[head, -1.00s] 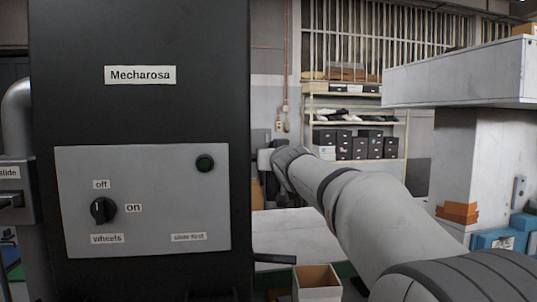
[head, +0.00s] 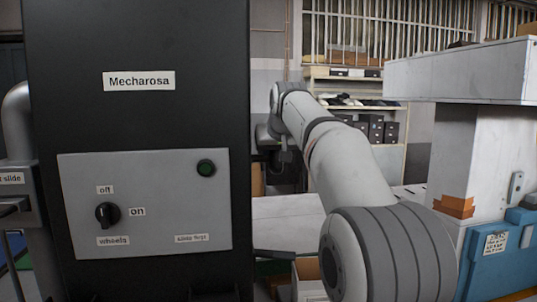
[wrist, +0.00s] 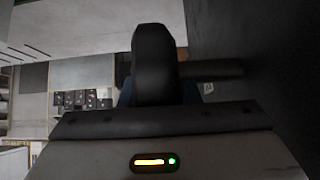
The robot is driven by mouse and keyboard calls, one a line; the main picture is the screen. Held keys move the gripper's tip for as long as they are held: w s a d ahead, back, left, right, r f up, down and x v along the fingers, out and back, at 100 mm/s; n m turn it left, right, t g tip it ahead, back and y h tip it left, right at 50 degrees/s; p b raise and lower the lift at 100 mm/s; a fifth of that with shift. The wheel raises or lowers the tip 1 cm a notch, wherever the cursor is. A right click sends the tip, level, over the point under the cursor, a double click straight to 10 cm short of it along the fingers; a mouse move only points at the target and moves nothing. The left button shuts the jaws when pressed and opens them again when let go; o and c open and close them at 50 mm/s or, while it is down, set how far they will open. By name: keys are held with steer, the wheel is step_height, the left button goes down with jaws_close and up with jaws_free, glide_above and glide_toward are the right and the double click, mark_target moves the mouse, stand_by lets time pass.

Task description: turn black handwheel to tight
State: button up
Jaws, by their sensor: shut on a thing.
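In the head view my arm reaches to the right side of the black Mecharosa cabinet (head: 190,110). There the gripper and the handwheel are small, dark and hard to make out.
The cabinet's front has a grey panel (head: 165,190) with a black off/on knob (head: 108,214) and a green button (head: 206,168). A grey table (head: 295,233) lies beyond the cabinet. A shelf with black boxes (head: 385,130) stands behind. A white block-like structure (head: 460,75) stands at right.

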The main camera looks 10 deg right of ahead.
steer(key=shift+w+f+g, duration=0.1)
steer(key=shift+f+g, duration=0.15)
steer(key=shift+g, duration=0.95)
steer(key=shift+f+g, duration=0.15)
steer(key=shift+g, duration=0.65)
steer(key=o, duration=1)
steer(key=shift+r, duration=0.2)
steer(key=shift+s+r, duration=0.35)
steer(key=shift+r, duration=0.15)
steer(key=s+b, duration=0.7)
steer(key=s, duration=0.5)
steer(key=shift+b, duration=0.4)
